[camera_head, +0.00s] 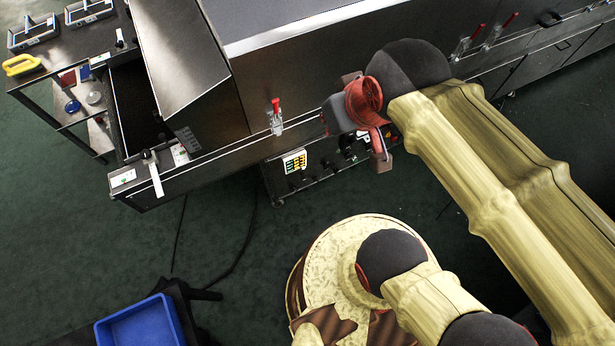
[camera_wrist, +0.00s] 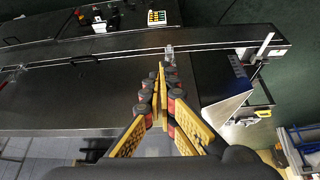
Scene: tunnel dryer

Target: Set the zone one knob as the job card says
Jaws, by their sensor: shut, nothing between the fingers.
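A dark control panel (camera_head: 318,166) with small knobs or switches sits low on the front side of the dryer. It also shows at the top left of the wrist view (camera_wrist: 97,19). I cannot tell which knob is zone one. A white plate with coloured rows (camera_head: 294,161) is at its left end, also in the wrist view (camera_wrist: 157,17); its writing is too small to read. My gripper (camera_head: 338,115) is above the dryer's front edge by the panel, partly hiding it. In the wrist view my gripper (camera_wrist: 160,72) is shut and empty, its fingers apart from the knobs.
Red-handled clamps line the dryer (camera_head: 232,90), one (camera_head: 275,115) just left of my gripper. A hood (camera_head: 185,60) and bench with a yellow-handled tool (camera_head: 22,65) stand left. A blue bin (camera_head: 142,322) is at the lower left. Green floor before the dryer is mostly clear.

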